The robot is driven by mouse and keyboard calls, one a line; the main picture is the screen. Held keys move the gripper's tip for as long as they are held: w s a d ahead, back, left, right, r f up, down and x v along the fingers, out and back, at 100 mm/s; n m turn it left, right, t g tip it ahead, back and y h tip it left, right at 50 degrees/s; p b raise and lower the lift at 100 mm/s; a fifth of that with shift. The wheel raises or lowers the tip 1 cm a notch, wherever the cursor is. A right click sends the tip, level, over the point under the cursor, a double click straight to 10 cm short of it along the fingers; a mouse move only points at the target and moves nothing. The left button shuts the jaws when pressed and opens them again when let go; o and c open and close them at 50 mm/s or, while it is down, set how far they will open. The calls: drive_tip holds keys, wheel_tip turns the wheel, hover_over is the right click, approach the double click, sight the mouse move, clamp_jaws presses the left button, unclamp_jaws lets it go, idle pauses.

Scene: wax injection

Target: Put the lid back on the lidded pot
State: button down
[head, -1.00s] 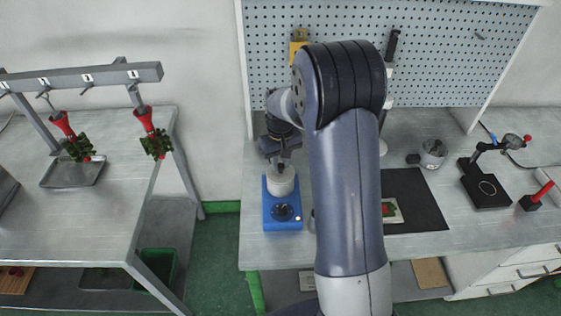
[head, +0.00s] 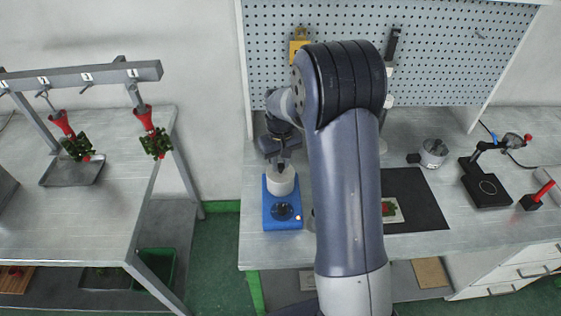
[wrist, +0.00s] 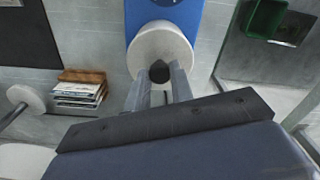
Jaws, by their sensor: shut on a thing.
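The lidded pot (head: 281,187) is a pale round pot standing on the blue heater unit (head: 282,222), towards the left end of the bench. My gripper (head: 280,165) points down right above it. In the wrist view my gripper (wrist: 160,84) is shut on the dark knob (wrist: 160,74) of the pale round lid (wrist: 157,46). The lid lies over the pot's top, roughly centred, and hides its inside. I cannot tell whether the lid fully touches the rim. My arm covers part of the bench to the right.
On the bench are a black mat (head: 425,215), a metal pot (head: 433,153) with a dark handle and a black stand (head: 485,190). A second table (head: 105,215) stands left, with red-and-green wax pieces (head: 153,140) hanging from a rail. A floor gap separates the tables.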

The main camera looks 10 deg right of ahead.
drive_tip(key=c, duration=0.7)
unclamp_jaws()
drive_tip(key=shift+o, duration=0.2)
drive_tip(key=shift+r, duration=0.1)
drive_tip(key=shift+r+p, duration=2.1)
drive_tip(key=shift+r, duration=0.9)
drive_tip(key=shift+r+p, duration=0.3)
drive_tip(key=shift+r, duration=0.2)
drive_tip(key=shift+f, duration=0.1)
drive_tip(key=shift+c, duration=0.5)
clamp_jaws()
